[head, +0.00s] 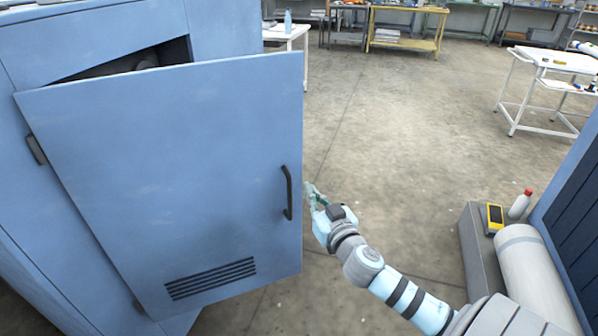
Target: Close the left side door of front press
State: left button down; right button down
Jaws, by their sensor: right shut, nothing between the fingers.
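The blue side door (170,180) of the press stands partly open, hinged on its left side, with a dark gap showing above its top edge. It has a black vertical handle (288,192) near its right edge and a slotted vent (210,279) low down. The blue press body (90,35) stands behind it. My right gripper (309,188) is shut and empty, close beside the door's right edge and right of the handle. Part of its fingers may be hidden by the door edge; I cannot tell whether it touches the door. My left gripper is not in view.
A white table (515,100) stands at the far right. The concrete floor (400,130) between is clear.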

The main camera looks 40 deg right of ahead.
aim_at(294, 168)
jog(key=x, duration=0.8)
jog(key=shift+w, duration=0.25)
